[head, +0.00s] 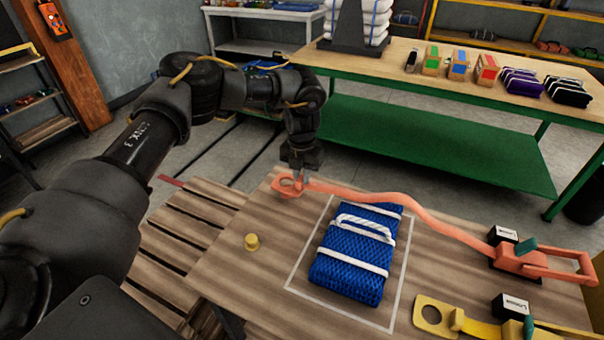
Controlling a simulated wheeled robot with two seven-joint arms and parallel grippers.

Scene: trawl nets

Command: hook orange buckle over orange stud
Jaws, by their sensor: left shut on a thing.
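The orange buckle (281,188) is a flat ringed end on a long orange strap (405,202), near the table's far left corner. My left gripper (299,181) points down and is shut on the buckle. No separate orange stud can be made out; the gripper and buckle cover that spot. Whether the ring is around a stud, beside it or above it, I cannot tell. The strap runs behind a blue net bundle (350,262) to an orange ratchet (518,259) at the right. My right gripper is not in view.
A yellow stud (252,242) stands left of the bundle. A yellow buckle (430,313) and its strap lie at the front right. A white outline (312,238) surrounds the bundle. A green-shelved workbench (430,150) stands behind.

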